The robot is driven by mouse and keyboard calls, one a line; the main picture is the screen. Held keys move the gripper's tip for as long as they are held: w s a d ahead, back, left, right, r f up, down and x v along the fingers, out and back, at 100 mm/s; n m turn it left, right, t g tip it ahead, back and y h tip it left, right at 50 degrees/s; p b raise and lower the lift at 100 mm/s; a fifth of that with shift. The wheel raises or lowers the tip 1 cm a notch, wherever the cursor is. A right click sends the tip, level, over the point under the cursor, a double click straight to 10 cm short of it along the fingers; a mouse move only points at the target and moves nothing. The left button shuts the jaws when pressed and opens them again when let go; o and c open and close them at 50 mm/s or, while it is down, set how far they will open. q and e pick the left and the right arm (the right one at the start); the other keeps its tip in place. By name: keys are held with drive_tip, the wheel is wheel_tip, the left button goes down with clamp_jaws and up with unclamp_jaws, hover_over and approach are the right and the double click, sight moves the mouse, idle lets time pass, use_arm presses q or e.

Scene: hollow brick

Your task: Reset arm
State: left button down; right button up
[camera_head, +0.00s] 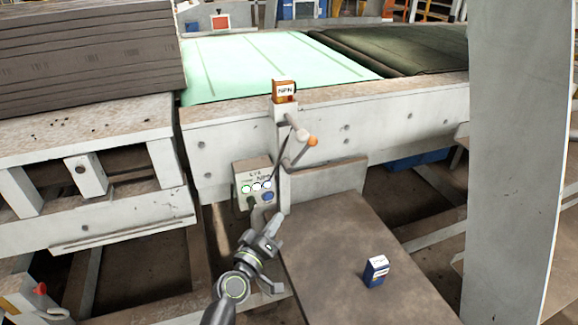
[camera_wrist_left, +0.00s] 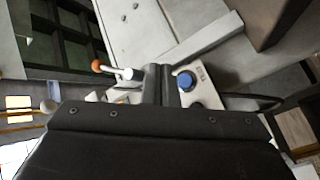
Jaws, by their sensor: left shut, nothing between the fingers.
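My left gripper (camera_head: 264,232) reaches in from the bottom of the head view. It is shut and empty, just in front of and below a grey control box (camera_head: 254,184) with several round buttons, one of them blue. In the left wrist view the shut fingers (camera_wrist_left: 161,84) point toward the same box (camera_wrist_left: 203,90), beside its blue button (camera_wrist_left: 187,81). I cannot tell whether they touch it. My right gripper is in neither view.
An orange NPN sensor block (camera_head: 284,91) and an orange-tipped lever (camera_head: 306,138) stand above the box on the conveyor frame (camera_head: 390,130). A small blue-and-white box (camera_head: 376,271) stands on the brown table (camera_head: 335,235). A grey column (camera_head: 515,160) stands at right.

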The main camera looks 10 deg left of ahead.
use_arm(q)
drive_tip(key=s+a+f+m+g, duration=0.2)
drive_tip(key=s+f+m+g, duration=0.2)
drive_tip(key=s, duration=0.4)
drive_tip(key=s+a+f+m+g, duration=0.1)
drive_tip(key=s+f+m+g, duration=0.25)
drive_tip(key=s, duration=0.45)
drive_tip(key=s+a+f+g+y, duration=0.1)
drive_tip(key=s+a+g+y, duration=0.3)
drive_tip(key=s, duration=0.5)
drive_tip(key=s+a+f+g+y, duration=0.1)
drive_tip(key=s+a+g+y, duration=0.15)
drive_tip(key=s+a, duration=0.55)
wheel_tip(320, 180, down, 22)
drive_tip(key=s+g+h+p, duration=0.1)
drive_tip(key=g+p, duration=0.1)
drive_tip(key=s+d+f+g+p, duration=0.1)
drive_tip(key=s+f, duration=1.4)
drive_tip(key=shift+s+d+n+p, duration=0.25)
drive_tip(key=shift+d+n+p, duration=0.05)
drive_tip(key=shift+n+p, duration=0.1)
